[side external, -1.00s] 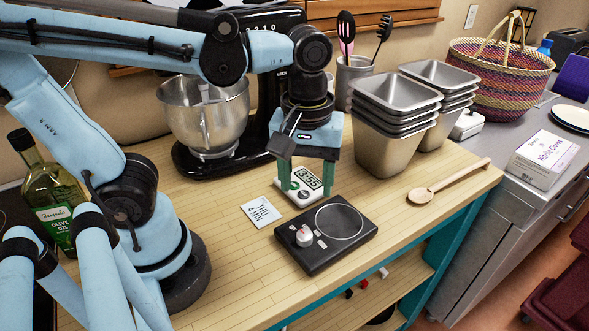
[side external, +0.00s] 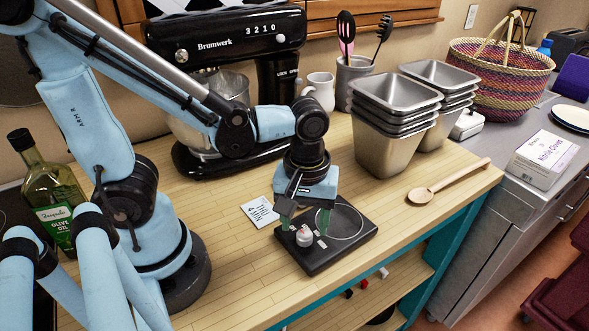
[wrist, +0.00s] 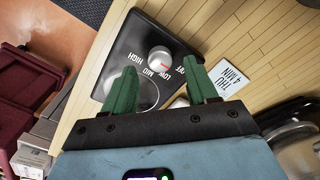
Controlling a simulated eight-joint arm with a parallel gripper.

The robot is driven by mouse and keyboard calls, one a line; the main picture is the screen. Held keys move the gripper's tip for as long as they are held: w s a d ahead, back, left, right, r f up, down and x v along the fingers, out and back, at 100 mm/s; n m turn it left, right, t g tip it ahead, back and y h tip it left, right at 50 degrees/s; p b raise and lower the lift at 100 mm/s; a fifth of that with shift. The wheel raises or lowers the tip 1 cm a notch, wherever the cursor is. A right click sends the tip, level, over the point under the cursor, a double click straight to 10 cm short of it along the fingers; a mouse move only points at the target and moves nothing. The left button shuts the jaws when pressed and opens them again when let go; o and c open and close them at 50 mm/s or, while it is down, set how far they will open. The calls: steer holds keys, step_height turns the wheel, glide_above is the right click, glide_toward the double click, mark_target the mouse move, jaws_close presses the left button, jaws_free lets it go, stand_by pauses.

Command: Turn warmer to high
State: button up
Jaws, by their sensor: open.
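The warmer (side external: 345,252) is a flat black unit with a round plate outline and a white knob (side external: 304,236) at its left. In the wrist view the knob (wrist: 160,57) has a red mark, and the labels HIGH, MID, LOW and OFF lie in an arc beside it. Which label the mark points at is hard to tell. My gripper (side external: 304,221) hangs over the warmer with its green fingers apart and empty. In the wrist view the knob appears just beyond and between the fingertips; whether they touch it cannot be told.
A small card (side external: 260,211) lies left of the warmer. A stand mixer (side external: 215,150) and stacked metal pans (side external: 393,135) stand behind. A wooden spoon (side external: 447,183) lies at the right. The counter's front edge is close to the warmer. Bare wood lies to the left.

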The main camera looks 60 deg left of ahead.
mark_target(304, 238)
steer(key=shift+f, duration=1.35)
steer(key=shift+c, duration=0.2)
steer(key=c, duration=1)
